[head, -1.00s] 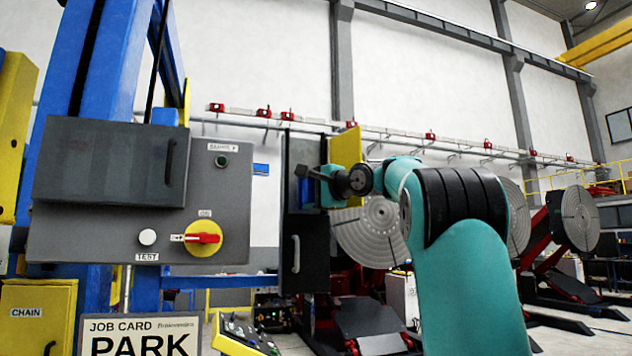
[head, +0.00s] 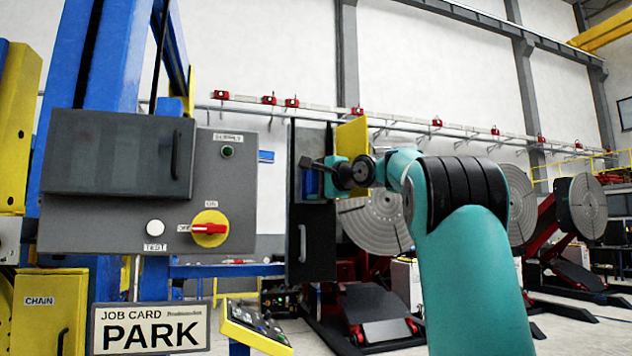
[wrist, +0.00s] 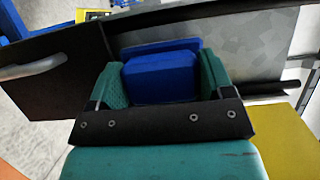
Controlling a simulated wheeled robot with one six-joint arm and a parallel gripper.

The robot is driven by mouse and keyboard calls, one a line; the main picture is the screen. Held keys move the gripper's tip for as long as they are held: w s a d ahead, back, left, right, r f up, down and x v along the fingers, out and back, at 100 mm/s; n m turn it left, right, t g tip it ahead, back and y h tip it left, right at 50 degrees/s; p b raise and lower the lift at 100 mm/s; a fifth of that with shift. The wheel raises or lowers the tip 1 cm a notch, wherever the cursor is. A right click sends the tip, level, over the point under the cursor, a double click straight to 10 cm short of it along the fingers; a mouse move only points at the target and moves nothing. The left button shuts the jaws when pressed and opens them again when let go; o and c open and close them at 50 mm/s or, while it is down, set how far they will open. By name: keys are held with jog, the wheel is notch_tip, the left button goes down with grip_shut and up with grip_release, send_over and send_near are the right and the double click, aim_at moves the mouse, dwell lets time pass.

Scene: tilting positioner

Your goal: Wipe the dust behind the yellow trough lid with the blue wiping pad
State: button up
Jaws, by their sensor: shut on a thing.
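My gripper (wrist: 160,84) is shut on the blue wiping pad (wrist: 163,72), which sits between its two green fingers in the wrist view. In the head view my gripper (head: 322,176) is in front of a tall dark trough, and the pad (head: 311,184) shows as a small blue patch. The yellow trough lid (head: 352,146) stands upright just behind and right of my gripper; a yellow panel (wrist: 286,142) shows at lower right in the wrist view. Beyond the pad is a mottled grey surface (wrist: 255,48); I cannot tell whether the pad touches it. Dust is not clearly distinguishable.
A dark door (head: 311,245) with a pale handle hangs below my gripper. A grey control box (head: 225,180) with a red-and-yellow switch (head: 209,229) stands left. A yellow-edged console (head: 255,325) and a job card sign (head: 151,327) are in front. Round positioner plates (head: 376,221) stand behind.

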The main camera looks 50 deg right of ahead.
aim_at(310, 180)
jog(key=shift+w+d+p, duration=0.45)
jog(key=shift+w+p, duration=0.2)
jog(key=shift+w, duration=0.05)
jog(key=shift+r, duration=0.15)
notch_tip(310, 180, up, 4)
jog(key=p, duration=0.4)
jog(key=shift+p, duration=0.35)
jog(key=shift+w+d+f+b, duration=0.1)
jog(key=shift+f+b, duration=1.4)
jog(key=shift+f, duration=0.7)
jog(key=shift+s+f+b, duration=0.15)
jog(key=shift+s+b, duration=0.05)
jog(key=shift+b, duration=0.1)
jog(key=shift+s+a+r+b, duration=0.1)
jog(key=shift+s+a+b, duration=0.25)
jog(key=shift+s+a, duration=0.3)
jog(key=shift+s+a+r+b, duration=0.1)
jog(key=shift+s+a+b, duration=0.3)
jog(key=shift+s, duration=0.5)
jog(key=shift+s+a+b, duration=0.35)
jog(key=shift+s+a, duration=0.2)
jog(key=shift+s, duration=0.2)
